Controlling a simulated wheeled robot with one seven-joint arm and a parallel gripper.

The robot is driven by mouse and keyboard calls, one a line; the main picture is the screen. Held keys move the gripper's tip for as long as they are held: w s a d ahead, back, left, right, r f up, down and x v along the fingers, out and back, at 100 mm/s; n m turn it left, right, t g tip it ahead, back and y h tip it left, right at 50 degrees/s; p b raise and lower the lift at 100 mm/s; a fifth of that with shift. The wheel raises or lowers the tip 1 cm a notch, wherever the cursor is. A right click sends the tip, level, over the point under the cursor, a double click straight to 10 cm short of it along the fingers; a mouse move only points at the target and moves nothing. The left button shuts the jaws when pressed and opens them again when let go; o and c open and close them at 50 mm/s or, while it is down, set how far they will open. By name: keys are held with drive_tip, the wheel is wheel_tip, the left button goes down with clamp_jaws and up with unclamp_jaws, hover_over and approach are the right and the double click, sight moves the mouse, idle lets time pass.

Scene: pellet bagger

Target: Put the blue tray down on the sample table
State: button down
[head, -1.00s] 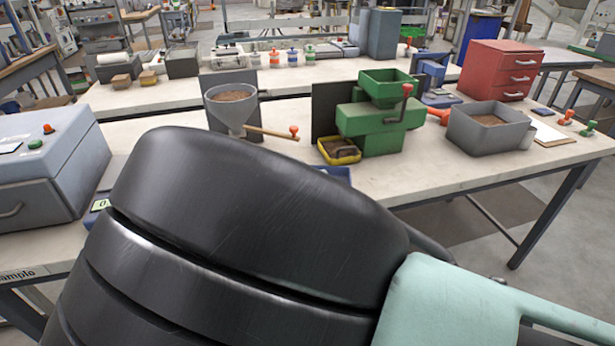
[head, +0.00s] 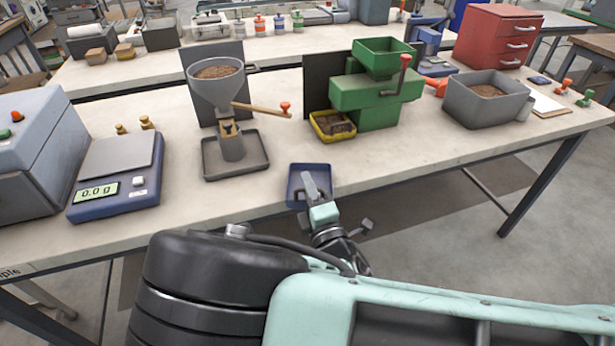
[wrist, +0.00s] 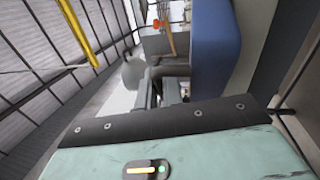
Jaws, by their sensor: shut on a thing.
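The blue tray (head: 297,174) is a small, shallow, empty-looking tray at the front edge of the sample table (head: 420,145), left of the picture's middle line. My gripper (head: 314,187) is shut on its near side, with a grey finger over the tray. I cannot tell whether the tray touches the tabletop or hangs just above it. In the wrist view a large blue surface (wrist: 218,45), which looks like the tray, fills the upper right.
A grey tray (head: 236,170) under a funnel stand, a yellow tray (head: 332,126) and a green grinder (head: 375,95) stand behind the blue tray. A blue scale (head: 115,180) is at left, a grey bin (head: 487,100) at right. Tabletop right of the blue tray is clear.

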drive_tip(key=shift+f, duration=0.2)
drive_tip(key=c, duration=1.5)
unclamp_jaws()
drive_tip(key=shift+c, duration=0.2)
